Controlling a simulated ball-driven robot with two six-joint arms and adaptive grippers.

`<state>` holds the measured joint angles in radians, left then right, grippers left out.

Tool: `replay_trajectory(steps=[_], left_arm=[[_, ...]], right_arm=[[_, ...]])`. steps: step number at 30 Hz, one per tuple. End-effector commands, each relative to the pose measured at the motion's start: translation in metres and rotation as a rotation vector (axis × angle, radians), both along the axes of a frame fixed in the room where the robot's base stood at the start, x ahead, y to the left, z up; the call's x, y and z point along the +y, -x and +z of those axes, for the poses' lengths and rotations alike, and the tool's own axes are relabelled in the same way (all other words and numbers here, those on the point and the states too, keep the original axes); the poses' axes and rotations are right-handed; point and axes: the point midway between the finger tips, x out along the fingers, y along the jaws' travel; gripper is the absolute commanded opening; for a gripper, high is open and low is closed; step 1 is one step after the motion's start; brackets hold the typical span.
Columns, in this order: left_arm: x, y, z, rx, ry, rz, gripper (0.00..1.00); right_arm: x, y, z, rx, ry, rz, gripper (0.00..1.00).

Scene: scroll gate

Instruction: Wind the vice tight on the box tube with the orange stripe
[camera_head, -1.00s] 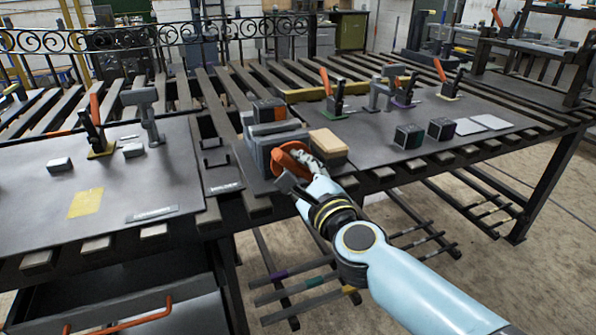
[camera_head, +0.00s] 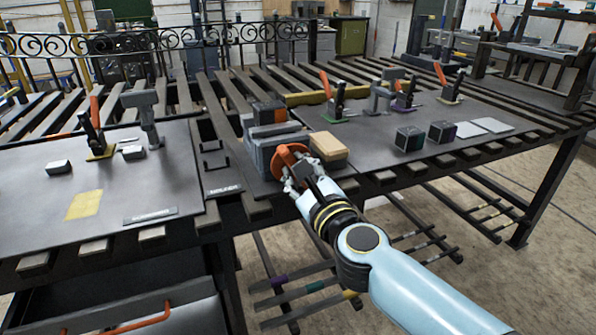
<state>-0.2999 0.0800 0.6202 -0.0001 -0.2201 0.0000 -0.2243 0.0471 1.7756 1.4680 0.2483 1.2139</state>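The grey vice (camera_head: 258,158) stands near the front edge of the bench, with a round orange handwheel (camera_head: 290,155) on its front. A dark box tube with an orange stripe (camera_head: 269,113) sits upright at the top of the vice, between its jaws. I cannot tell how tightly the jaws meet it. My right gripper (camera_head: 300,174) is at the handwheel's front, its fingers beside or on the rim. Part of the wheel is hidden behind it, and I cannot tell whether the fingers grip it. My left gripper is not in view.
A tan wooden block (camera_head: 328,146) sits just right of the vice. Dark cubes with a green (camera_head: 409,139) and a purple (camera_head: 442,132) mark lie farther right. Toggle clamps with orange handles stand on both mats. A yellow plate (camera_head: 85,204) lies on the left mat.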

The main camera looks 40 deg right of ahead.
Motion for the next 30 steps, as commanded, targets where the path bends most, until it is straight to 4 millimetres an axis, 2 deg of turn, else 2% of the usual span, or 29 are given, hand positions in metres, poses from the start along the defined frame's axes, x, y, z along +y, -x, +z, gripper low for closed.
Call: replay_trajectory(steps=[2, 3, 8, 15, 19, 23, 30], left_arm=[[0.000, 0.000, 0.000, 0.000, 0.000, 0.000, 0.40], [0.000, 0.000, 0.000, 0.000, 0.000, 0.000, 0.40], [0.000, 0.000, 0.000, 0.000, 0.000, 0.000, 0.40], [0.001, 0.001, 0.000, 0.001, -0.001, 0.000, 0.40], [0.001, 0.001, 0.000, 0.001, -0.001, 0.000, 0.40], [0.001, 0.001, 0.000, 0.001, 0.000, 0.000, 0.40], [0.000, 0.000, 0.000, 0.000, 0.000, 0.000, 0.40]], right_arm=[[0.001, 0.002, -0.006, 0.012, -0.003, 0.001, 0.00], [0.001, 0.002, -0.006, 0.012, -0.002, 0.001, 0.21], [0.000, 0.002, -0.004, 0.009, -0.001, 0.001, 0.40], [0.000, 0.001, -0.002, 0.004, 0.000, 0.000, 0.40], [0.002, 0.009, -0.002, 0.005, 0.000, 0.000, 0.40], [0.007, 0.032, -0.003, 0.007, 0.000, 0.000, 0.40], [0.020, 0.086, -0.003, 0.008, -0.001, -0.001, 0.40]])
